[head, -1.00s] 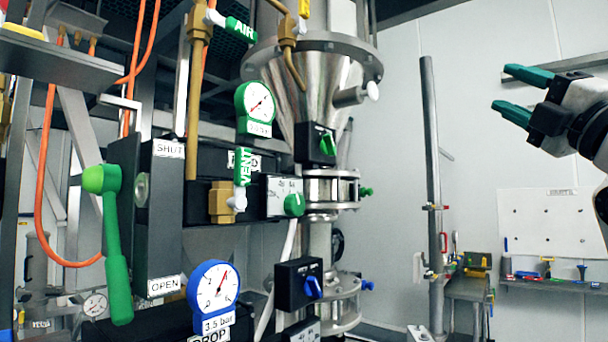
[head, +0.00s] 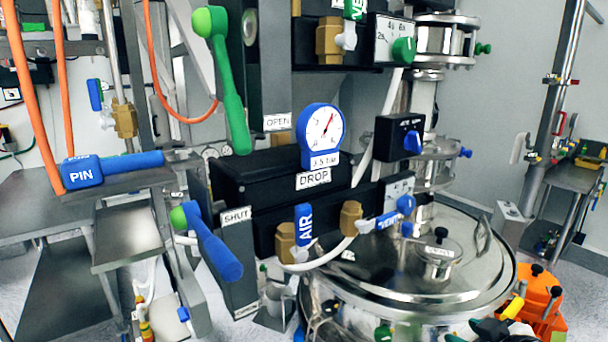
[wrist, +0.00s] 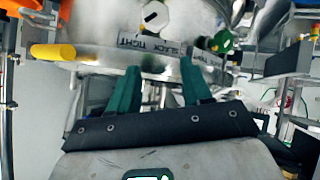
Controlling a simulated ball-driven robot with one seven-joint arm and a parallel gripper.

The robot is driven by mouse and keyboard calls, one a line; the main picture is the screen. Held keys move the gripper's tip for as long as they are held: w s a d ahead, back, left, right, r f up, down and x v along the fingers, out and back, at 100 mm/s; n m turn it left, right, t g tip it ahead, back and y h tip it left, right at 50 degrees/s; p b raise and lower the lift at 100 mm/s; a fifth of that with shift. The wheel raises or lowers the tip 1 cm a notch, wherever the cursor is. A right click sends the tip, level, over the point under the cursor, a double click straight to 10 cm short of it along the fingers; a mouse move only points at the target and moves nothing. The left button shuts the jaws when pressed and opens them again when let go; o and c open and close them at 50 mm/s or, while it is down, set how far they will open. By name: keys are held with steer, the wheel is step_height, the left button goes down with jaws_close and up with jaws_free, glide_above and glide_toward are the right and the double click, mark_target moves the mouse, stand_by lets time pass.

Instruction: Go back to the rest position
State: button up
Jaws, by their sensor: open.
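My gripper (wrist: 160,74) shows in the wrist view with two green fingers spread apart and nothing between them. Behind the fingers is a shiny steel vessel wall (wrist: 100,50) with a dial marked TIGHT and SLACK (wrist: 155,17). I cannot tell whether the fingertips touch anything. In the head view only a dark green and black shape shows at the bottom right edge, and I cannot tell if it is my gripper.
A round steel vessel lid (head: 455,280) fills the lower right. An orange stand (head: 540,297) with a yellow handle (head: 513,307) is beside it. Green (head: 228,85) and blue (head: 212,245) levers stick out at the left. Grey tables (head: 40,205) stand far left.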

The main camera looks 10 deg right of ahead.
steer(key=s+a+f+m+g+y, duration=0.15)
steer(key=s+a+f+g, duration=0.45)
steer(key=s+f, duration=0.65)
steer(key=s+a+f+m+g, duration=0.2)
steer(key=s+a+f+g, duration=0.2)
steer(key=s+f, duration=0.5)
steer(key=s, duration=0.4)
steer(key=shift+s+a+f, duration=0.15)
steer(key=shift+s+f, duration=0.15)
steer(key=shift+s, duration=0.05)
